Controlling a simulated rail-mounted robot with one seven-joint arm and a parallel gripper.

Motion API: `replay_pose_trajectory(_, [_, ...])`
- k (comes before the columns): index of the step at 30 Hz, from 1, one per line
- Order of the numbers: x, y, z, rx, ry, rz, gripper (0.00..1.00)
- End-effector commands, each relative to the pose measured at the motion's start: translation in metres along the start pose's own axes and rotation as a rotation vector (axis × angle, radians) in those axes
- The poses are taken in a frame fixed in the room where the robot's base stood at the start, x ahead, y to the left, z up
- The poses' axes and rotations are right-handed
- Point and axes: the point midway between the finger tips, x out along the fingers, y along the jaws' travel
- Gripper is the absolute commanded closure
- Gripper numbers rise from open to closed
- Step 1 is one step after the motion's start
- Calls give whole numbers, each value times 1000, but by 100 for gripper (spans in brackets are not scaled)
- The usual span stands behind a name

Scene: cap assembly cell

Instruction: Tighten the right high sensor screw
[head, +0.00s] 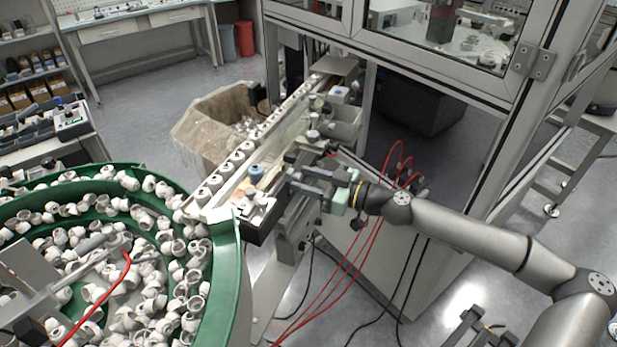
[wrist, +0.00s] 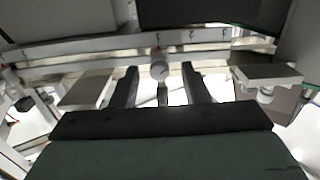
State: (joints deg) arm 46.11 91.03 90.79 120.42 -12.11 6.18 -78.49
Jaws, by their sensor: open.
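A small pale round knob, seemingly the sensor screw (wrist: 160,70), sits in front of a numbered scale rail (wrist: 190,38) in the wrist view. My gripper (wrist: 160,80) is open, with one dark finger on each side of the knob and visible gaps to it. Whether the fingertips reach to its depth I cannot tell. In the head view my gripper (head: 297,181) is at the near right side of the feed track (head: 273,122). The screw cannot be made out there, among the brackets and the gripper's own body.
Two flat plates stand left (wrist: 86,92) and right (wrist: 268,74) of the fingers. A green-rimmed bowl (head: 232,285) full of white caps lies left of the track. Red hoses (head: 365,255) hang below my arm. A machine frame (head: 425,60) stands behind.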

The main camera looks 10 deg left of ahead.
Motion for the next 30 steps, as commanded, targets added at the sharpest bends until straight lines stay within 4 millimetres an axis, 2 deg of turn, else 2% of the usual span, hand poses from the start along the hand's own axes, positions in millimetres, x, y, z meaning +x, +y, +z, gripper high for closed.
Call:
replay_pose_trajectory(5, [0, 0, 0, 0, 0, 1, 58])
replay_pose_trajectory(6, [0, 0, 0, 0, 0, 1, 61])
replay_pose_trajectory(10, [0, 0, 0, 0, 0, 1, 97])
replay_pose_trajectory(11, [0, 0, 0, 0, 0, 1, 100])
replay_pose_trajectory(22, [0, 0, 1, 41, 0, 1, 100])
replay_pose_trajectory(30, [-1, 1, 2, 206, 1, 1, 100])
